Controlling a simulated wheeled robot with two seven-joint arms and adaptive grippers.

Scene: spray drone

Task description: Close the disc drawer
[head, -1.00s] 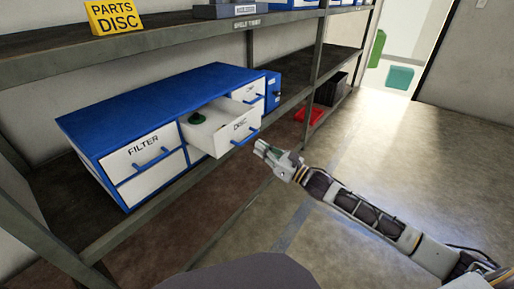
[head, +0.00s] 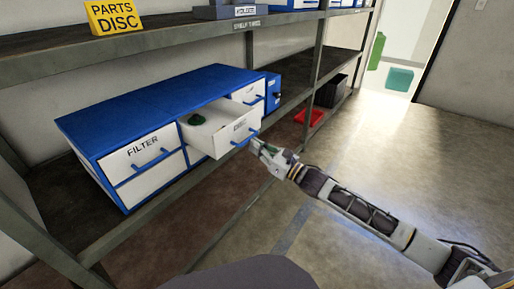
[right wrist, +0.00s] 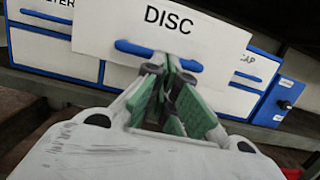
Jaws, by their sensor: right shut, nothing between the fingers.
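The disc drawer (head: 229,136) stands pulled out from the blue cabinet (head: 160,104) on the shelf. A dark green disc-like part (head: 197,119) lies inside it. In the right wrist view the drawer front (right wrist: 160,32) reads DISC and has a blue handle (right wrist: 134,48). My right gripper (head: 257,146) is shut and empty, with its fingertips at the middle of that handle. They hide part of the handle, and I cannot tell whether they touch it. My left gripper is not in view.
The filter drawer (head: 143,155) and the drawers around it are shut. A small blue box with a dark knob (head: 273,93) stands at the cabinet's right. A yellow PARTS DISC sign (head: 112,17) is on the upper shelf. A red bin (head: 309,117) lies lower right. The floor at right is clear.

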